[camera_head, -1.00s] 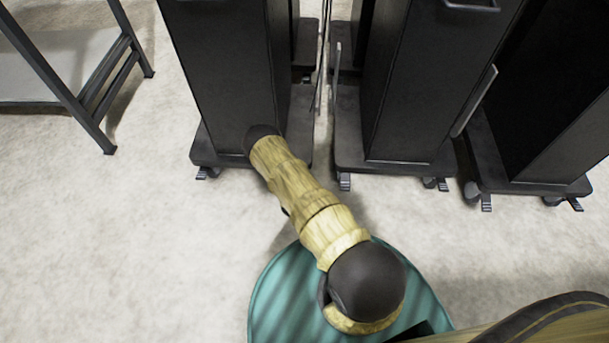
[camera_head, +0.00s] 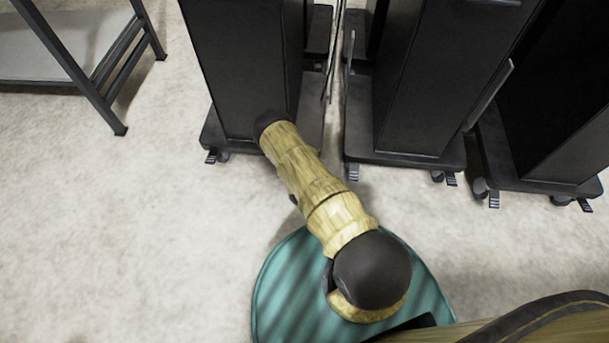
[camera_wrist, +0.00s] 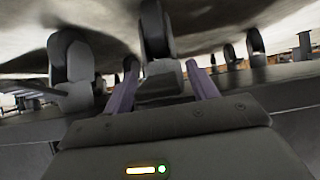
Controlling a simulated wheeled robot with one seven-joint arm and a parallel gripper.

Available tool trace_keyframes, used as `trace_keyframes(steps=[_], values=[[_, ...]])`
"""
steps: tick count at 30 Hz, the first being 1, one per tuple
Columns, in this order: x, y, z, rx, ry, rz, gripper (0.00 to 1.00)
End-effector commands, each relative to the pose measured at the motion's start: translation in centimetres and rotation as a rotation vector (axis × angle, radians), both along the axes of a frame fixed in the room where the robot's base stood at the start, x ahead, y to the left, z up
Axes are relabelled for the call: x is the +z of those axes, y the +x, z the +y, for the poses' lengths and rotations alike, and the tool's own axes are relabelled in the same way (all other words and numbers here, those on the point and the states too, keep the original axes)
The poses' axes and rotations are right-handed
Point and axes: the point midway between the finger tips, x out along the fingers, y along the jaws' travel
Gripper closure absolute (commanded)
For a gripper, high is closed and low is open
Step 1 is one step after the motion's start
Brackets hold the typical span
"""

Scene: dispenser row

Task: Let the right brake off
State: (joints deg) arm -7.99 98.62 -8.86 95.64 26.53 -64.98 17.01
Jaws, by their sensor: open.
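Pale arm links reach from the lower middle to the front of the left dispenser (camera_head: 240,70) in the head view; my gripper is hidden there. In the wrist view my gripper (camera_wrist: 162,88) is open, with a purple-grey finger on each side. A dark castor (camera_wrist: 155,32) stands beyond and between the fingers, with a dark block below it; I cannot tell whether that block is its brake pedal or whether anything touches it. Another castor (camera_wrist: 70,58) with a flat pedal (camera_wrist: 38,90) is at the left. In the head view the left dispenser's left brake pedal (camera_head: 211,157) shows; its right one is hidden.
A middle dispenser (camera_head: 430,80) and a right dispenser (camera_head: 550,110) stand close by in the row, with pedalled castors at their front. A grey-framed table (camera_head: 90,75) is at the upper left. The pale floor at the left is clear.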

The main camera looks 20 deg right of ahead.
Motion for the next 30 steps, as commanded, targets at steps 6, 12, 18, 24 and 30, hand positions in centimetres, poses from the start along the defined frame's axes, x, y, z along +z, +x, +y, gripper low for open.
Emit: trace_keyframes(steps=[6, 12, 18, 24, 30], values=[[2.2, -2.5, 1.3, 0.001, 0.001, 0.004, 0.42], [4.4, -5.6, 2.8, 0.001, 0.001, 0.006, 0.42], [6.5, -8.6, 4.3, 0.001, 0.001, 0.006, 0.42], [8.4, -11.3, 5.7, 0.001, 0.001, 0.005, 0.42], [9.1, -12.6, 6.3, 0.001, 0.001, 0.004, 0.42]])
